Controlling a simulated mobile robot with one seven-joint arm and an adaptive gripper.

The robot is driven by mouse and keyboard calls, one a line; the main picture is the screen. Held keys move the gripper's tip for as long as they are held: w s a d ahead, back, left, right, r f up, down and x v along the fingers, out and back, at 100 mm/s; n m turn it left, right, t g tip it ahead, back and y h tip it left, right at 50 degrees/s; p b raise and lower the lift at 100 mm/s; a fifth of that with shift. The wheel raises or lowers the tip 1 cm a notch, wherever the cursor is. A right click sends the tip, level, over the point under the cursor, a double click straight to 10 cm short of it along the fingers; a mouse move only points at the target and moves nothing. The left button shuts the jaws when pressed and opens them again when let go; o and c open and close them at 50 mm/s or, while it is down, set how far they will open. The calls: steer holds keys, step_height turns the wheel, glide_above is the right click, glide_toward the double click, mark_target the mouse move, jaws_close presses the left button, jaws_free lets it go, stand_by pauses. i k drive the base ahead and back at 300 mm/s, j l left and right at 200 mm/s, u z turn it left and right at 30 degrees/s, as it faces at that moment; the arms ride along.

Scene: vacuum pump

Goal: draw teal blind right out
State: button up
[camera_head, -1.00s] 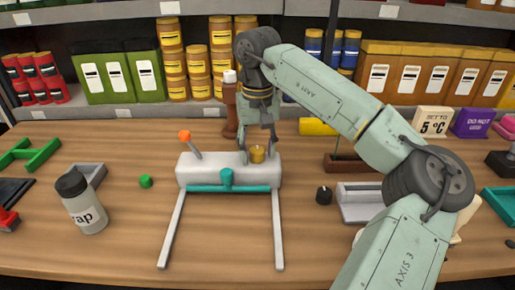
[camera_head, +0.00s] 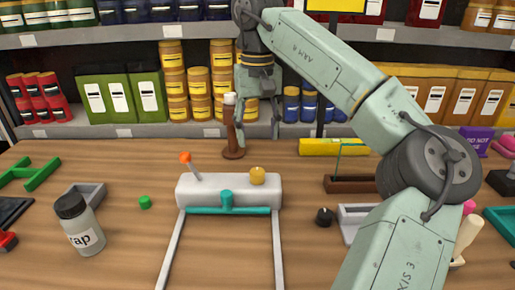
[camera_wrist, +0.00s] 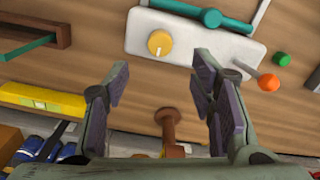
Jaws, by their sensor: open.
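The teal blind (camera_head: 245,210) is a bar with an upright round knob (camera_head: 227,200) at its middle. It lies along the front edge of the white pump block (camera_head: 187,190), at the back ends of two grey rails (camera_head: 279,250). In the wrist view the teal blind (camera_wrist: 175,8) shows at the top. A yellow knob (camera_head: 258,175) sits on the block's right part and an orange-tipped lever (camera_head: 186,158) stands at its left. My gripper (camera_head: 258,122) is open and empty, raised above and behind the block; its spread fingers show in the wrist view (camera_wrist: 162,88).
A brown post (camera_head: 231,140) stands behind the block, close to my gripper. A bottle (camera_head: 82,230) and green piece (camera_head: 145,202) are left. Table between the rails is clear.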

mark_target(226, 195)
steer(key=k, duration=1)
